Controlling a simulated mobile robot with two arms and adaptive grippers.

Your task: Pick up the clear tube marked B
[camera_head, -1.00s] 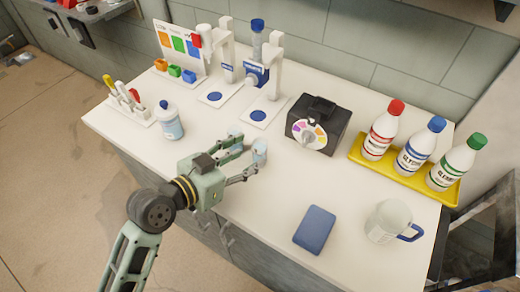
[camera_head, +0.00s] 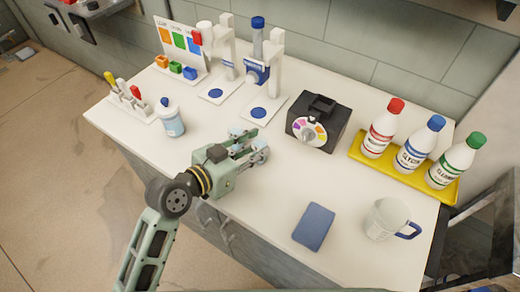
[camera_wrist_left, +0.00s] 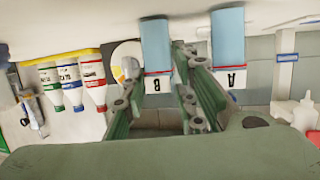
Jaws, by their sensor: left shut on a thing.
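The wrist picture is upside down. In the left wrist view, the tube marked B (camera_wrist_left: 157,50) is pale blue and see-through, with a red band and a white label. It stands between the two fingers of my left gripper (camera_wrist_left: 158,92), which is shut on it. A similar tube marked A (camera_wrist_left: 228,45) stands close beside it, outside the fingers. In the head view, my left gripper (camera_head: 251,146) is low over the middle of the white bench (camera_head: 290,185). Its fingers hide much of the tubes there. My right gripper is not in view.
A black box with a coloured dial (camera_head: 318,122) stands behind right of the gripper. A bottle (camera_head: 170,122) stands to its left. Capped bottles (camera_head: 412,145) sit in a yellow tray (camera_head: 366,159). A blue pad (camera_head: 314,227) and a mug (camera_head: 388,220) are at front right.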

